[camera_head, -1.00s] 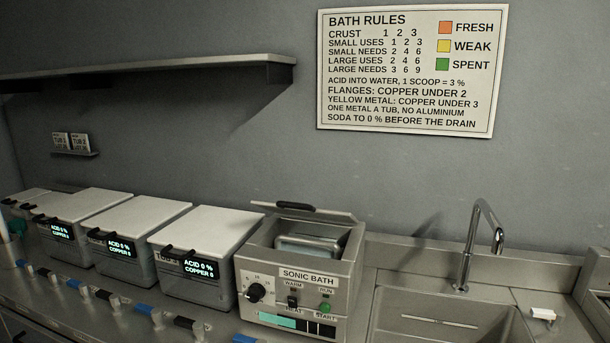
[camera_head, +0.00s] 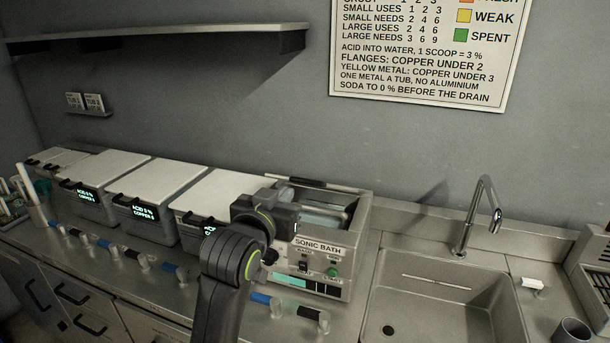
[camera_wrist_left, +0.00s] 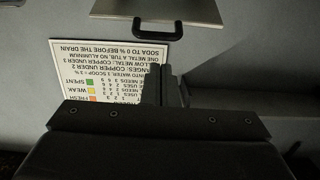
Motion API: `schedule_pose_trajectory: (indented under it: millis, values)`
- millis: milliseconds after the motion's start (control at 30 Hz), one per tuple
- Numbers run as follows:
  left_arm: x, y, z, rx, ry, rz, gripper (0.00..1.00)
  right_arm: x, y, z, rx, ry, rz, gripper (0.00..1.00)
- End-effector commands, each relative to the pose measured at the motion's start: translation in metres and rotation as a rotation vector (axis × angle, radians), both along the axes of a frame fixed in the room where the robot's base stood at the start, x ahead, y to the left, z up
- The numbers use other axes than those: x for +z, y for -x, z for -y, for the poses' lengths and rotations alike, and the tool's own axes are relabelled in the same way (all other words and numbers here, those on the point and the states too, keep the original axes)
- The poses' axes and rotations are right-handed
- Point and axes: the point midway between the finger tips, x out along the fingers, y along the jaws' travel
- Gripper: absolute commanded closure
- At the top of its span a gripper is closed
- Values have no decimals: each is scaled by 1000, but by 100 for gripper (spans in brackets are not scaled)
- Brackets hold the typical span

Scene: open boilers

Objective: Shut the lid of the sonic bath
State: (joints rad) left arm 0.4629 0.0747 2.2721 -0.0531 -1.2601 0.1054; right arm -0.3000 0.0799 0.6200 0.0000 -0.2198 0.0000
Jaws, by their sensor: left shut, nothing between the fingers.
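The sonic bath (camera_head: 342,262) is a grey metal box on the counter. Its lid (camera_head: 335,186) stands open, raised at the back, seen nearly edge-on. In the left wrist view, which is upside down, a pale panel with a black handle, apparently the lid (camera_wrist_left: 190,10), shows at the top edge. My left gripper (camera_head: 318,213) is over the bath's open top, in front of the lid, and hides part of the bath. Its fingers, also in the left wrist view (camera_wrist_left: 157,72), are shut and empty, apart from the lid handle. My right gripper is out of view.
Several lidded tubs (camera_head: 152,190) stand in a row left of the bath, the nearest close to my left arm. A sink (camera_head: 450,290) with a tall tap (camera_head: 480,215) lies to the right. A shelf (camera_head: 160,45) and a rules sign (camera_head: 420,60) are on the wall.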

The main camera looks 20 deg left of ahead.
Motion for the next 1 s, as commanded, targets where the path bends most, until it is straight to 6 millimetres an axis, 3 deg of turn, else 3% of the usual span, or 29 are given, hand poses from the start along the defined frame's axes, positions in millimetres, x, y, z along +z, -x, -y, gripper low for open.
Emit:
schedule_pose_trajectory:
  millis: [100,233,367,900,1000]
  values:
    - [28,-7,8,-13,6,63,100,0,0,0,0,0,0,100]
    - [38,-11,10,-17,8,82,100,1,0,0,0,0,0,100]
    - [38,-22,11,-17,7,81,100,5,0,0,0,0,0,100]
    - [37,-104,13,-17,6,78,100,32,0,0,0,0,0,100]
    - [26,-106,13,-17,10,75,100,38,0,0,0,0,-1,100]
